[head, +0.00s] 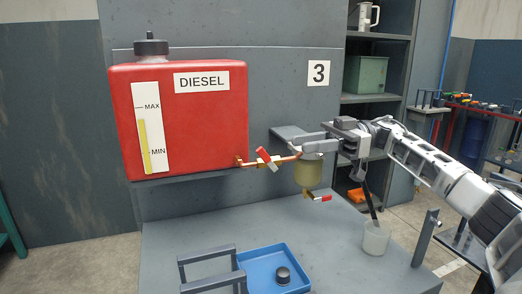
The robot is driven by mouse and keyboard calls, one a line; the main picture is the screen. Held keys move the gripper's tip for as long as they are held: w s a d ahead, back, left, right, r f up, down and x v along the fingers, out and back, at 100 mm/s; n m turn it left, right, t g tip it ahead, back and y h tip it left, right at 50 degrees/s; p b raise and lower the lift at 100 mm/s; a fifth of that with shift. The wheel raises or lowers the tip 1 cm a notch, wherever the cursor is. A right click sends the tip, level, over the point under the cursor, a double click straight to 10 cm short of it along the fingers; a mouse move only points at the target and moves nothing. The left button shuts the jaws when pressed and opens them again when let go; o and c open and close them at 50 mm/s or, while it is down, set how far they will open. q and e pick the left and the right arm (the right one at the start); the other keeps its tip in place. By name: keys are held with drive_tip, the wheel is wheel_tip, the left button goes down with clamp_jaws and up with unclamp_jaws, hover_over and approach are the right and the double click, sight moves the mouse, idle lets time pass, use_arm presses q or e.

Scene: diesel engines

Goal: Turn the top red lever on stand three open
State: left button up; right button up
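Stand three carries a red diesel tank (205,118) with a copper pipe (245,162) leaving its lower right. The top red lever (266,158) sits on a brass valve in this pipe, slanted across the pipe. My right gripper (308,142) reaches in from the right, at the top of the filter bowl (308,174), to the right of the lever and apart from it. Its fingers point left and nothing shows held in them; their gap is too unclear to read. A lower red lever (322,198) sits under the filter bowl. My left gripper is out of view.
A blue tray (262,258) with a black cap (283,275) lies on the bench, beside a grey handle frame. A whitish cup (375,238) with a dark stick stands at the bench's right. Shelves (372,98) stand behind my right arm. Space before the lever looks clear.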

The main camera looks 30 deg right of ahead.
sight(261, 149)
drive_tip(key=x, duration=1)
drive_tip(key=shift+w+a+p, duration=0.1)
drive_tip(key=shift+w+p, duration=0.05)
drive_tip(key=shift+p, duration=0.25)
clamp_jaws()
